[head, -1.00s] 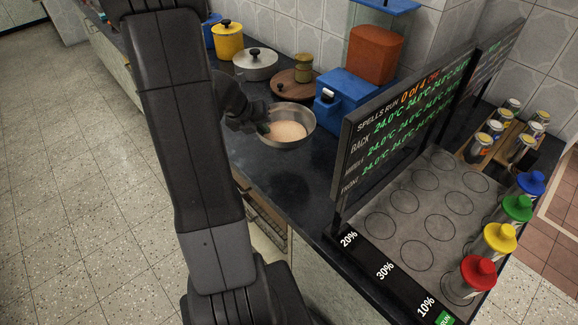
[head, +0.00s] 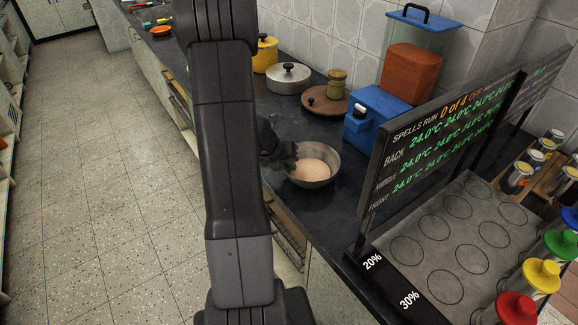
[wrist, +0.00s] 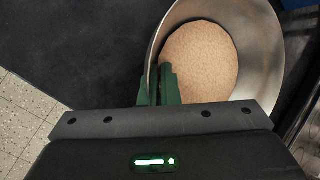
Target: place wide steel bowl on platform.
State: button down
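The wide steel bowl (head: 333,177) holds a flat tan content and is over the dark counter, left of the blue box. In the wrist view the bowl (wrist: 262,60) fills the upper right. My gripper (head: 291,160) is at the bowl's left side. Its green fingers (wrist: 158,85) are close together across the near-left rim, one inside and one outside. I cannot tell whether the bowl touches the counter. The grey platform (head: 437,232) with several marked circles lies at right, in front of the display board; its circles look empty in view.
A display board (head: 440,140) stands upright between bowl and platform. A blue box (head: 372,118), a wooden round board (head: 318,105), a steel pot (head: 288,80) and a yellow pot (head: 264,56) stand behind. Colour-topped tumblers (head: 541,277) line the platform's right side.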

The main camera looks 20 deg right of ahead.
jog(key=shift+f, duration=0.1)
jog(key=c, duration=2.1)
grip_release()
jog(key=shift+f, duration=0.1)
jog(key=shift+o, duration=0.7)
jog(key=shift+r, duration=0.35)
jog(key=p+v, duration=0.3)
jog(key=v, duration=0.8)
jog(key=shift+a+r, duration=0.25)
jog(key=shift+r, duration=0.05)
jog(key=shift+s, duration=0.1)
